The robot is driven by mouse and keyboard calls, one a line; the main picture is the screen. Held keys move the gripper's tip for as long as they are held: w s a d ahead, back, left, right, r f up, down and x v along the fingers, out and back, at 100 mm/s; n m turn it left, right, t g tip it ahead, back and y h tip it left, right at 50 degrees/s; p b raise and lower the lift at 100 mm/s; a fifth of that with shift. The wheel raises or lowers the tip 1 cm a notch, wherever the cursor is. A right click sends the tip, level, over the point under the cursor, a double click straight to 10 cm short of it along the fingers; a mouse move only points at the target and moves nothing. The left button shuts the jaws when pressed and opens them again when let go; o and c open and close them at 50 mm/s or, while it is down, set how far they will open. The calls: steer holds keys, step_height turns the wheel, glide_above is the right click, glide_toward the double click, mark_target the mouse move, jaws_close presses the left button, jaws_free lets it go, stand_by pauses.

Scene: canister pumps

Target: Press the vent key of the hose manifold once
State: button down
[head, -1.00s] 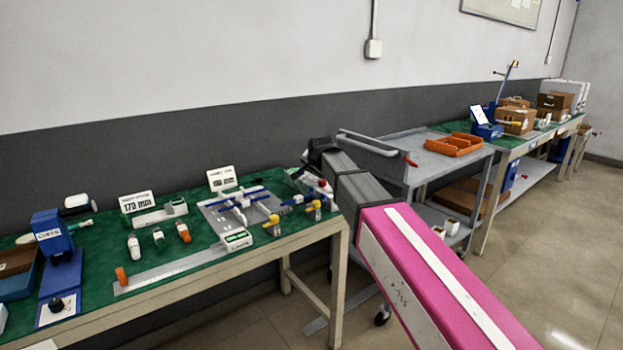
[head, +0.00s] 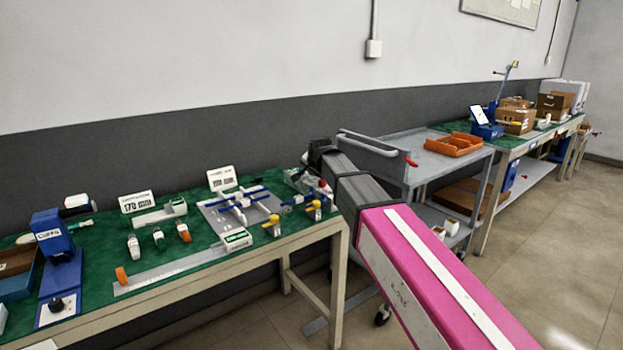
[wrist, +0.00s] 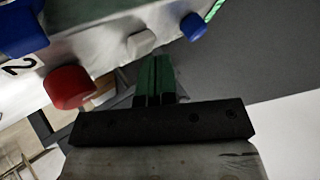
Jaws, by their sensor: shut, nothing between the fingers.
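The hose manifold (wrist: 105,35) shows close up in the wrist view as a pale grey metal body marked "2". Along it are a red knob (wrist: 69,87), a small light grey key (wrist: 141,43) and a blue knob (wrist: 193,27). I see no label telling which part is the vent key. My gripper (wrist: 154,65) has its green fingers together, with tips just below the grey key; I cannot tell whether they touch. In the head view the manifold (head: 299,181) appears to stand at the bench's right end, partly behind my arm; my gripper is not clearly visible there.
The green-topped bench (head: 90,262) holds gauges, yellow-handled valves (head: 272,222), a blue stand (head: 52,240) and sign cards (head: 138,203). A grey cart (head: 400,165) with an orange tray (head: 455,145) stands to the right. The floor (head: 540,230) at right is open.

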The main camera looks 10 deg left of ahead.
mark_target(313, 178)
steer(key=shift+f, duration=0.2)
stand_by(0.4)
steer(key=shift+r, duration=0.85)
steer(key=shift+r, duration=2.55)
